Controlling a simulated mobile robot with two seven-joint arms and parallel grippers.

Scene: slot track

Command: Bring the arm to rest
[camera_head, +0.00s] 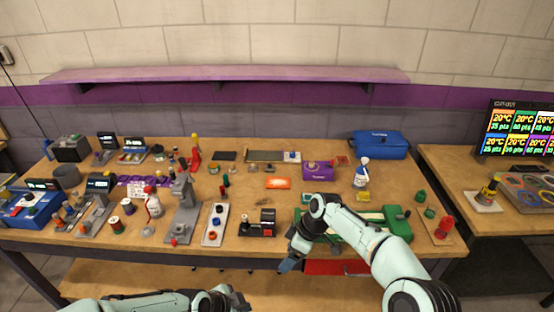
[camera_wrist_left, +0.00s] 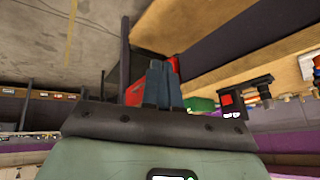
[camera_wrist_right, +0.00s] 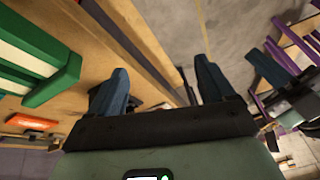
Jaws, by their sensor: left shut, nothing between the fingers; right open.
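My left arm lies low along the bottom edge of the head view, with its gripper (camera_head: 238,300) in front of the table and below its top. In the left wrist view the two blue-grey fingers (camera_wrist_left: 160,85) are together with nothing between them. My right arm reaches in from the lower right, and its gripper (camera_head: 288,265) points down at the table's front edge. In the right wrist view its fingers (camera_wrist_right: 160,85) are spread apart and empty, with table edge and floor beyond them.
The wooden workbench (camera_head: 340,178) is crowded with tools. A green-and-white track piece (camera_head: 398,222) lies beside my right forearm. A red drawer (camera_head: 345,267) shows under the front edge. A black device (camera_head: 262,229) stands near the right gripper. A side table (camera_head: 510,222) is at right.

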